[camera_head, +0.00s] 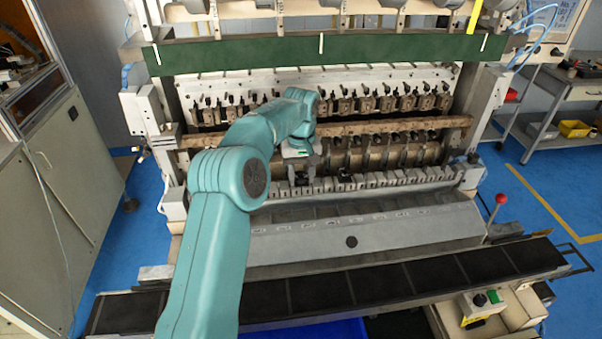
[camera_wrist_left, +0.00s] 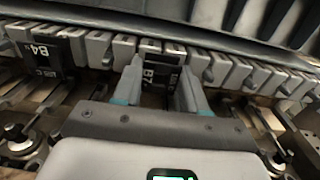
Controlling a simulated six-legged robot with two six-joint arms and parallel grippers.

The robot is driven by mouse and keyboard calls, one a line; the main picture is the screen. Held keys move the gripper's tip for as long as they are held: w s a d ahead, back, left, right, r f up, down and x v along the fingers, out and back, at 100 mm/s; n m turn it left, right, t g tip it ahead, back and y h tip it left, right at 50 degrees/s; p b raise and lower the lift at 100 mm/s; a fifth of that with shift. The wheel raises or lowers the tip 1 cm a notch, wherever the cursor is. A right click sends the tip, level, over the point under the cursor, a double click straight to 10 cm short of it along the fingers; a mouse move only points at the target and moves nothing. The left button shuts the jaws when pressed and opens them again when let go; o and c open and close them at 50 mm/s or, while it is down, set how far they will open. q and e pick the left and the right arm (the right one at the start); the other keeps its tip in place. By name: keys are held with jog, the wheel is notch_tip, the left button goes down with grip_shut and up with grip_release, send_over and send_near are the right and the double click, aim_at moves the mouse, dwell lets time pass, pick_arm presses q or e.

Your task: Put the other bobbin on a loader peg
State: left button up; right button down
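A black bobbin block labelled B7 (camera_wrist_left: 160,72) sits between the two fingertips of my left gripper (camera_wrist_left: 158,82) in the left wrist view. The fingers flank it closely and appear shut on it. It is at the row of grey loader blocks; whether it is seated on a peg is hidden. A second black bobbin block, labelled B4 (camera_wrist_left: 48,52), sits on the same row, apart from the gripper. In the head view, my left gripper (camera_head: 303,178) points down at the row, with the other black bobbin (camera_head: 345,182) to its right. My right gripper is not in view.
The grey loader row (camera_head: 415,176) runs along the machine front, with a sloped grey cover (camera_head: 400,225) below it. A brown rail (camera_head: 400,126) and winding heads stand behind. A red-knobbed lever (camera_head: 501,198) rises at the right. A dark-topped ledge (camera_head: 380,283) crosses the front.

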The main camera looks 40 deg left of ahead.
pick_arm(q)
jog(key=o, duration=0.3)
